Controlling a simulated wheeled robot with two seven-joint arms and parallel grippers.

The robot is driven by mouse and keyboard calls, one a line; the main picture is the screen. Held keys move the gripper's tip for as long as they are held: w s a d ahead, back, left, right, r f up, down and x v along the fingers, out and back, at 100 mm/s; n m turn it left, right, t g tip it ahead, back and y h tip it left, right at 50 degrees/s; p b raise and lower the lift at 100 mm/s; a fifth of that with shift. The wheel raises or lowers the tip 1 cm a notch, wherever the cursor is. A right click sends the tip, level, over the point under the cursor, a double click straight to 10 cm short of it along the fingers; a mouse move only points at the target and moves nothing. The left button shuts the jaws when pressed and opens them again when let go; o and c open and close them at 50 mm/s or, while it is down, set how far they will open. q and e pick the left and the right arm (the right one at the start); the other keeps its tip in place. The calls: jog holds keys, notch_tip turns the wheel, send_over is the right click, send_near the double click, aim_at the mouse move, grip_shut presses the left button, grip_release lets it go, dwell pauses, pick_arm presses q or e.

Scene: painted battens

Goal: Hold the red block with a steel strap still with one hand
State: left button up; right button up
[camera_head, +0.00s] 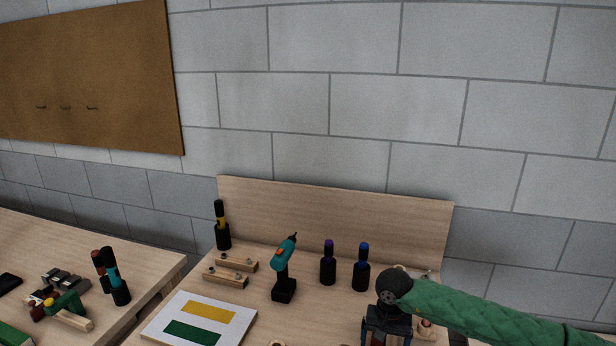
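I cannot make out a red block with a steel strap for certain. A small wooden piece with a reddish top (426,327) shows just right of my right gripper (386,326), partly hidden by my arm; I cannot tell what it is. My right arm, in a green sleeve, comes in from the right and bends down over the front right of the bench. Its fingertips are cut off or hidden at the bottom edge, so their opening does not show. My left gripper is not in view.
A second bench (150,268) with tools stands left.

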notch_tip(320, 180, up, 10)
jog(key=shift+f, duration=0.2)
dwell(0.3)
